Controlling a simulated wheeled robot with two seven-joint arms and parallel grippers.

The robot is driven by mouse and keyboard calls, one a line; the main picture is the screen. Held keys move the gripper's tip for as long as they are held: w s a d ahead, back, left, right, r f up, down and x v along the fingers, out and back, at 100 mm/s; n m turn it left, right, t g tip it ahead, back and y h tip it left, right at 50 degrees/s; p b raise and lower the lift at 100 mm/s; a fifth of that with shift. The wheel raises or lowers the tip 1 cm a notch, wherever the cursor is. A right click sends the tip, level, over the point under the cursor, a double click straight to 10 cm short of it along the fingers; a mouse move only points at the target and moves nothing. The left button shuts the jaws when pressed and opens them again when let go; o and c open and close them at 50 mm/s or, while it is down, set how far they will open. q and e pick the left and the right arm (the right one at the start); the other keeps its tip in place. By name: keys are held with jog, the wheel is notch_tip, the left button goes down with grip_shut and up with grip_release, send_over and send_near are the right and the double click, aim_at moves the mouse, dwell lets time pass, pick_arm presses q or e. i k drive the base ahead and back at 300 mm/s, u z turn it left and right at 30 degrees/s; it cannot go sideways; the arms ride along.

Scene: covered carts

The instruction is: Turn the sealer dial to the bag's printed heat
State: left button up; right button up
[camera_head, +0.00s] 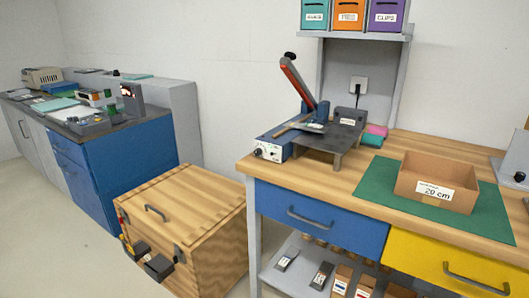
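The sealer (272,149) stands at the left end of the wooden workbench. It has a blue body, a pale front panel and a raised red lever arm (296,80). A small black dial (258,152) sits on its front panel; its setting is too small to read. A flat, pale piece with a teal part (308,126), possibly the bag, lies at the sealer's jaw above a dark grey platform (328,142). No printed heat is readable on it. Neither of my grippers is clearly in view.
A cardboard box (411,181) labelled "20 cm" sits on a green mat (373,188). Labelled bins (352,15) stand on the shelf above. A wooden chest (190,205) stands left of the bench, with dark blocks (158,266) at its front. Blue cabinets (120,160) stand farther left.

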aim_at(258, 151)
jog(key=k, duration=0.55)
jog(key=u, duration=0.45)
jog(key=i, duration=1.05)
jog(key=z, duration=0.8)
jog(key=i, duration=1)
jog(key=z, duration=0.25)
jog(key=k, duration=0.5)
jog(key=z, duration=2.7)
jog(key=k, duration=1.75)
